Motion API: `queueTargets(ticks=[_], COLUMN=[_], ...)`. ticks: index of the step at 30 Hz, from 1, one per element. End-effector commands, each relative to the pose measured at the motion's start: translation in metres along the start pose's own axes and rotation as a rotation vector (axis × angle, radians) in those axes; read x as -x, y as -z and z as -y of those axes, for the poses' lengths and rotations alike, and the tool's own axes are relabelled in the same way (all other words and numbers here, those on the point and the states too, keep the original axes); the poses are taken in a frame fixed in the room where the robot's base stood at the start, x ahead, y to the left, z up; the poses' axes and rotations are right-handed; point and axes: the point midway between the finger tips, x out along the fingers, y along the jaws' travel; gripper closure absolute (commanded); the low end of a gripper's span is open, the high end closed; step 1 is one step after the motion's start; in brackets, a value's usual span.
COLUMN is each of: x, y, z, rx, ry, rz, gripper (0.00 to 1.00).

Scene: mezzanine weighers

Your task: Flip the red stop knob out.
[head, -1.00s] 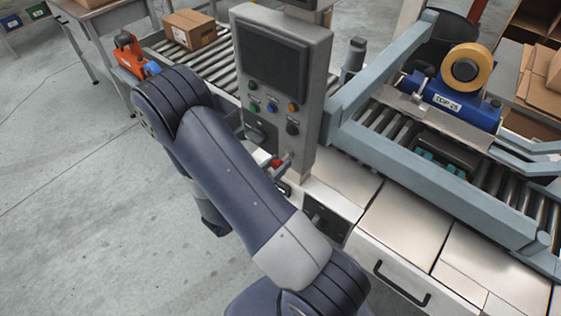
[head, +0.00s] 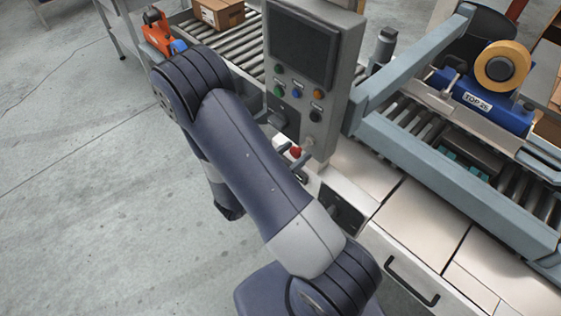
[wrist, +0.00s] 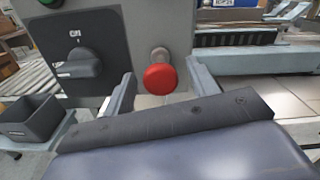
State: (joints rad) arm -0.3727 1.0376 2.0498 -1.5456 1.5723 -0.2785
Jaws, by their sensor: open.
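The red stop knob (wrist: 160,80) is a round red head on a short metal stem, standing out from the lower part of the grey control panel (wrist: 160,24). In the head view the red knob (head: 296,152) shows just past my arm, below the panel's buttons. My gripper (wrist: 161,76) is open, with one finger on each side of the knob in the wrist view. Gaps show between the knob and both fingers. I cannot tell how deep the knob lies between them. My arm hides much of the gripper in the head view.
A black rotary switch (wrist: 82,62) sits left of the knob on the panel. A roller conveyor with a cardboard box (head: 219,14) lies behind the panel. A blue tape dispenser (head: 488,98) stands at right. Open floor (head: 90,200) lies at left.

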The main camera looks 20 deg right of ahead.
Motion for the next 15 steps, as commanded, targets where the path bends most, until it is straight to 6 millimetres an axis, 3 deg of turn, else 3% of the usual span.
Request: queueTargets(ticks=[15], x=[0.077], y=[0.001], z=[-0.001], rx=[-0.002], ry=[-0.006], rz=[0.001], gripper=[0.45])
